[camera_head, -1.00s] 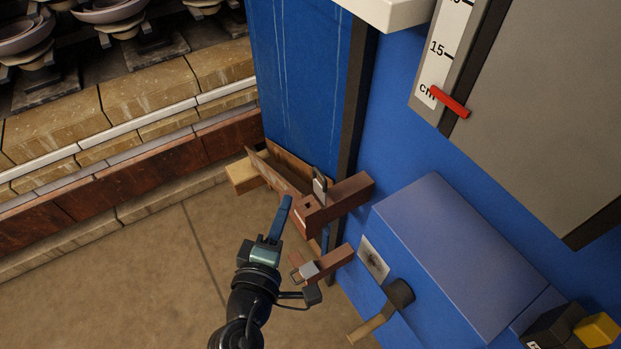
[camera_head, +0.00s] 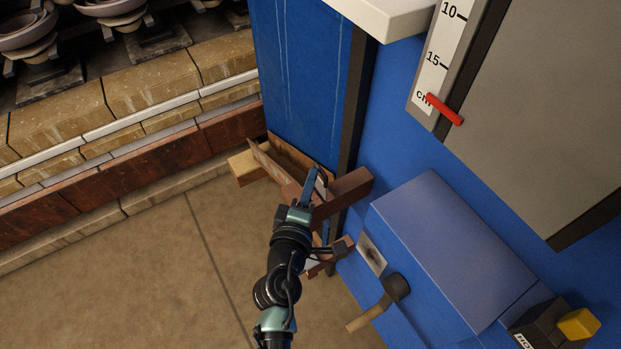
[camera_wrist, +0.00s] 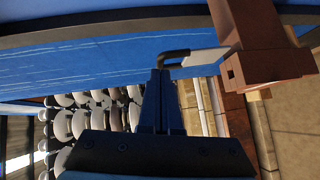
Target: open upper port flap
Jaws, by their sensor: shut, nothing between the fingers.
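The upper port is a rust-brown block (camera_head: 350,187) on the side of the blue cabinet. It also shows in the wrist view (camera_wrist: 265,45). A small pale flap (camera_wrist: 205,57) with a dark bent handle (camera_wrist: 174,54) sticks out from it. My gripper (camera_head: 311,178) is beside this flap and hides part of it in the head view. In the wrist view the closed fingers (camera_wrist: 160,75) have their tips at the handle's bent end, touching or very nearly so. Nothing is held. How far the flap is turned is unclear.
A lower brown port (camera_head: 338,252) sits below, partly behind my wrist. A crank handle (camera_head: 375,310) juts from the blue box (camera_head: 450,250) at right. A wooden block (camera_head: 245,165) and brown boards lie at left. The floor (camera_head: 150,270) is clear.

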